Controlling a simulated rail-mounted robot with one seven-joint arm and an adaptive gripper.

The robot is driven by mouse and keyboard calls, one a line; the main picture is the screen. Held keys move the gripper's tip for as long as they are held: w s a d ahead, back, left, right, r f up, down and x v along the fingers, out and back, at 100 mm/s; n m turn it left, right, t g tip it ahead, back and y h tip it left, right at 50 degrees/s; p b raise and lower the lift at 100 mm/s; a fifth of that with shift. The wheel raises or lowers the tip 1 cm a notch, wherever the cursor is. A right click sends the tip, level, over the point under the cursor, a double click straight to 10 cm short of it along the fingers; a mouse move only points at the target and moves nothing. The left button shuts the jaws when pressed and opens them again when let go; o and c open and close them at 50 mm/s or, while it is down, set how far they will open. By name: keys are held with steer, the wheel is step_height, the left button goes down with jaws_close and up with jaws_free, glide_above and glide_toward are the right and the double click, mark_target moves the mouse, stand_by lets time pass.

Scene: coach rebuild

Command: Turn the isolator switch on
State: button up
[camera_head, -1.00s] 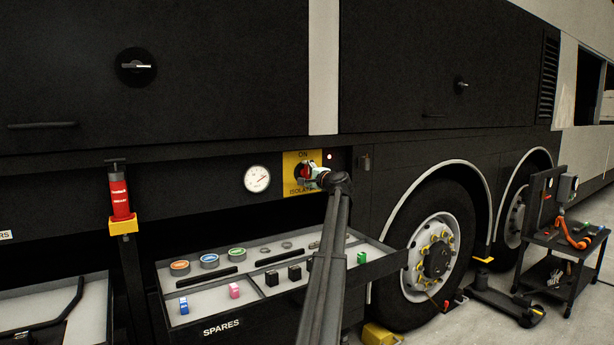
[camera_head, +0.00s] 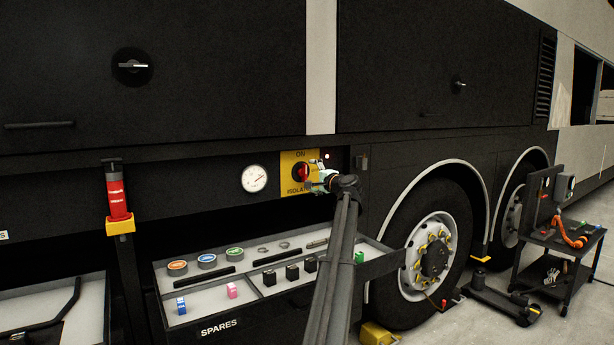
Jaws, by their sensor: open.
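The isolator switch (camera_head: 299,173) is a red knob on a black round base. It sits on a yellow plate (camera_head: 287,160) lettered ON above and ISOLATOR below, the latter partly covered. My gripper (camera_head: 313,176) is open just right of and in front of the knob. It hides the plate's lower right part, and I cannot tell if a fingertip touches the knob. The knob's exact angle is too small to read.
A round white gauge (camera_head: 254,179) is left of the plate. Below, a spares tray (camera_head: 250,300) juts out with rings, blocks and coloured pieces. A red extinguisher-like cylinder (camera_head: 117,195) stands left. A wheel (camera_head: 432,257) and a tool cart (camera_head: 560,240) are right.

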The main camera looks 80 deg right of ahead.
steer(key=v, duration=0.6)
